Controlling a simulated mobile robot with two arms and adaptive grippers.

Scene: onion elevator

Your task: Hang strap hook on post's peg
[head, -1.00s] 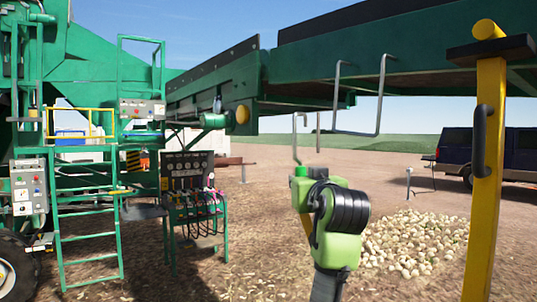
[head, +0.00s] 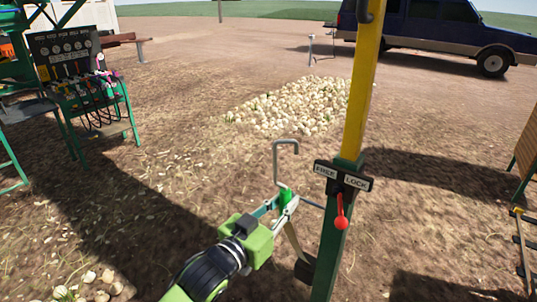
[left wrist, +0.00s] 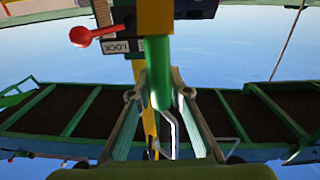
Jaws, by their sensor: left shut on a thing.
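The strap hook is a bent grey metal rod (head: 284,160) with a green grip (head: 287,197). My left gripper (head: 286,200) is shut on the green grip, with the grey hook rising above it. In the left wrist view the green grip (left wrist: 157,72) sits between my fingers (left wrist: 158,96). A pale strap (head: 292,238) hangs below the gripper. The post (head: 359,90), yellow above and green below, stands just right of the hook. A dark curved piece (head: 371,11) on the post shows at the top edge. I cannot make out the peg for certain. My right gripper is out of view.
A FREE/LOCK plate (head: 343,176) with a red-knobbed lever (head: 342,214) is on the post, close to my gripper. An onion pile (head: 292,106) and a blue vehicle (head: 432,27) lie beyond. A gauge stand (head: 75,75) is at left. Bare ground lies between.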

